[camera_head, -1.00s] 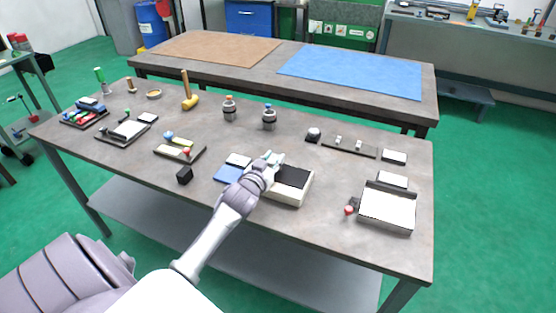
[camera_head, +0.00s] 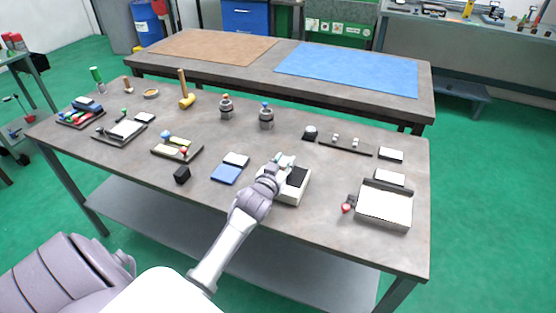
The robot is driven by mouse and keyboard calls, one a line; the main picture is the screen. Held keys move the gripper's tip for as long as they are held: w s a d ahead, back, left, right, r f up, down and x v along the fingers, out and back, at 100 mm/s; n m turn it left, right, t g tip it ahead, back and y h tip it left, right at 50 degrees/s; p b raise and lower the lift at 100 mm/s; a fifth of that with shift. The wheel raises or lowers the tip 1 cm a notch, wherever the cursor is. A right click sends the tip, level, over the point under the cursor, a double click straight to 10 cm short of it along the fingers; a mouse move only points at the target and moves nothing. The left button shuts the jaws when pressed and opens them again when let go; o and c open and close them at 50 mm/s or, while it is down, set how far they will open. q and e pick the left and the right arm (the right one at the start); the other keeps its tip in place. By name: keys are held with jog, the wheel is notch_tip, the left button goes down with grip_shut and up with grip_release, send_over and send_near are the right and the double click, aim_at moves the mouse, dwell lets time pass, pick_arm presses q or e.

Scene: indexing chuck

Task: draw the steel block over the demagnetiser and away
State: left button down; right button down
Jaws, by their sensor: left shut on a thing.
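The demagnetiser (camera_head: 297,183), a cream box with a black top, stands near the front edge of the table, right of centre. My left gripper (camera_head: 285,163) is over the left and back part of its top. The gripper is shut on what I take to be the steel block; the hand hides most of it, and I cannot tell whether it touches the black top. My right gripper is not in view.
A blue pad (camera_head: 225,174) and a white-topped block (camera_head: 236,159) lie left of the demagnetiser. A black cube (camera_head: 182,174) is farther left. A white plate fixture (camera_head: 384,205) with a red knob stands at right. Bare tabletop lies between it and the demagnetiser.

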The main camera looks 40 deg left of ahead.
pick_arm(q)
jog(key=shift+w+d+r, duration=0.1)
jog(key=shift+w+d, duration=0.15)
jog(key=shift+d, duration=0.7)
jog(key=shift+w+d, duration=0.2)
jog(key=shift+d, duration=0.7)
jog(key=shift+w+d+r, duration=0.1)
jog(key=shift+w+d, duration=0.15)
jog(key=shift+d, duration=0.7)
notch_tip(320, 180, up, 12)
jog(key=p, duration=1.1)
